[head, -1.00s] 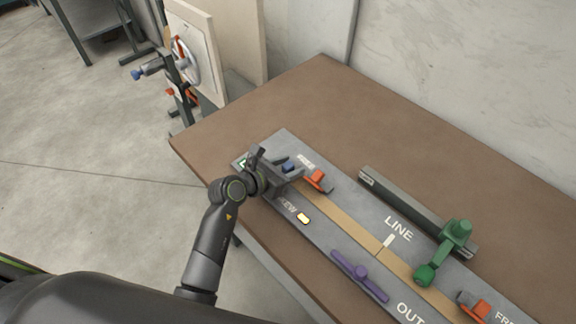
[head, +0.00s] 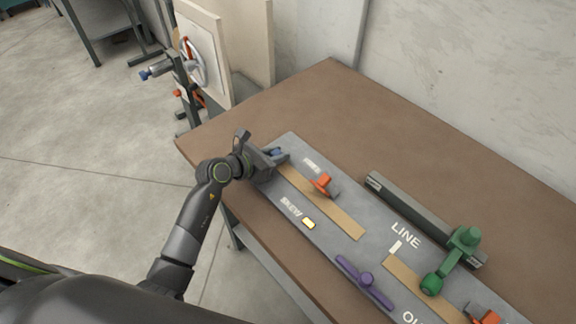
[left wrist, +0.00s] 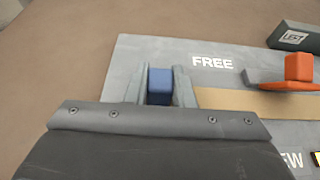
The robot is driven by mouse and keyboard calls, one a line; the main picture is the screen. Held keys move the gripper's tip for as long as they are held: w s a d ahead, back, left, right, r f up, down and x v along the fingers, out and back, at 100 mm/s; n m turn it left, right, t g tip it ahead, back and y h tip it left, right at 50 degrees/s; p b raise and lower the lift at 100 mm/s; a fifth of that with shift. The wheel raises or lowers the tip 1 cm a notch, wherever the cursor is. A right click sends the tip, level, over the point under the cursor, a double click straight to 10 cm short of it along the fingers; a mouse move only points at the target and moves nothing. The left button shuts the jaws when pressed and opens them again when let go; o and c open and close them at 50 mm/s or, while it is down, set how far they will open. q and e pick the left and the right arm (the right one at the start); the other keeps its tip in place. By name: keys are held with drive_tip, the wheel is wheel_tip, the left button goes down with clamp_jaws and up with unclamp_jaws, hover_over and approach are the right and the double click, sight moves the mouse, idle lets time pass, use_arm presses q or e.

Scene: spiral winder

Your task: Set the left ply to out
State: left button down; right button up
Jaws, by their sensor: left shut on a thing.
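The left ply (head: 325,210) is a tan strip lying in the grey bed (head: 340,264). Its right end is apart from the right ply (head: 415,280), with a grey gap near the LINE mark (head: 395,247). A blue block (left wrist: 160,86) is at the left ply's far left end. My left gripper (head: 274,157) is shut on this blue block, with one finger on each side in the left wrist view. An orange lever (head: 322,184) marked FREE sits over the left ply; it also shows in the left wrist view (left wrist: 298,68). My right gripper is not in view.
A green handle (head: 465,240) stands by a dark rail (head: 415,208) behind the bed. A purple bar (head: 366,279) is along the front, near a lit yellow lamp (head: 308,223). Another orange lever (head: 484,315) is at lower right. The brown tabletop behind is clear.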

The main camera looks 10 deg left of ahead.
use_arm(q)
drive_tip(key=shift+w+a+f, duration=0.15)
drive_tip(key=shift+w+a, duration=0.15)
drive_tip(key=shift+a, duration=0.2)
drive_tip(key=shift+r, duration=0.2)
drive_tip(key=c, duration=1.6)
unclamp_jaws()
drive_tip(key=o, duration=0.4)
drive_tip(key=shift+w+a+f, duration=0.1)
drive_tip(key=shift+a, duration=0.1)
drive_tip(key=shift+c, duration=0.2)
